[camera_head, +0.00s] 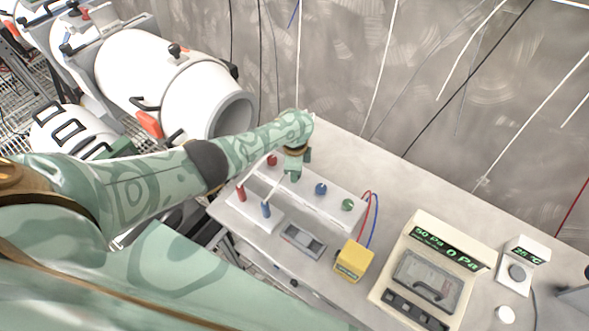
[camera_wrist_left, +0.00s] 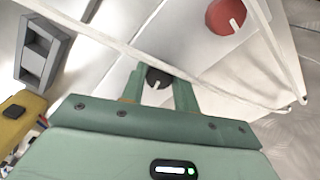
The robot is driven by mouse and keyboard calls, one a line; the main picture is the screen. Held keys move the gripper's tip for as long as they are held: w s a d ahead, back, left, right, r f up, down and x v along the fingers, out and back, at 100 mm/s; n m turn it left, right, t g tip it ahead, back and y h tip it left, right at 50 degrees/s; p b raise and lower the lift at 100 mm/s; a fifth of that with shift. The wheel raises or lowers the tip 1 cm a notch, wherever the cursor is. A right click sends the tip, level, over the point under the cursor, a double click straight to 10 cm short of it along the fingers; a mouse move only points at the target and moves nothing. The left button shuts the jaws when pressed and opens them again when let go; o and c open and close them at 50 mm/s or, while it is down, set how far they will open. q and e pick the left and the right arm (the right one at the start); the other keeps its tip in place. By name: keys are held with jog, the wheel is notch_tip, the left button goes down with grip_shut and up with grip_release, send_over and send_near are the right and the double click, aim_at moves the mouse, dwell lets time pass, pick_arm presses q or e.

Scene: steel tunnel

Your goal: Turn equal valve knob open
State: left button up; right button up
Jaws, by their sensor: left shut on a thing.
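A white panel box (camera_head: 304,201) on the table carries a row of knobs: red (camera_head: 272,160), blue (camera_head: 321,188) and green (camera_head: 347,205). My left gripper (camera_head: 293,174) reaches down onto the row between the red and blue knobs. In the left wrist view my left gripper (camera_wrist_left: 157,76) is shut on a dark knob (camera_wrist_left: 156,80) with a light pointer line, its fingers on either side. The red knob (camera_wrist_left: 225,17) stands apart, also with a light line. In the head view the gripper hides the dark knob. I cannot read any knob labels. My right gripper is out of view.
Red (camera_head: 241,193) and blue (camera_head: 266,209) upright pieces stand in front of the knobs. A yellow box (camera_head: 352,262) with red and blue wires sits to the right. A display unit (camera_head: 446,249) reads 50 Pa and 0 Pa. A white cylinder vessel (camera_head: 140,70) is at upper left.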

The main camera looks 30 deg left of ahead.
pick_arm(q)
jog(key=m, duration=0.3)
jog(key=shift+d, duration=0.1)
jog(key=shift+w+m, duration=0.1)
jog(key=shift+m, duration=0.4)
jog(key=o, duration=1)
jog(key=shift+c, duration=0.2)
jog(key=shift+r, duration=0.1)
notch_tip(320, 180, up, 16)
jog(key=p, duration=0.8)
jog(key=shift+p, duration=0.35)
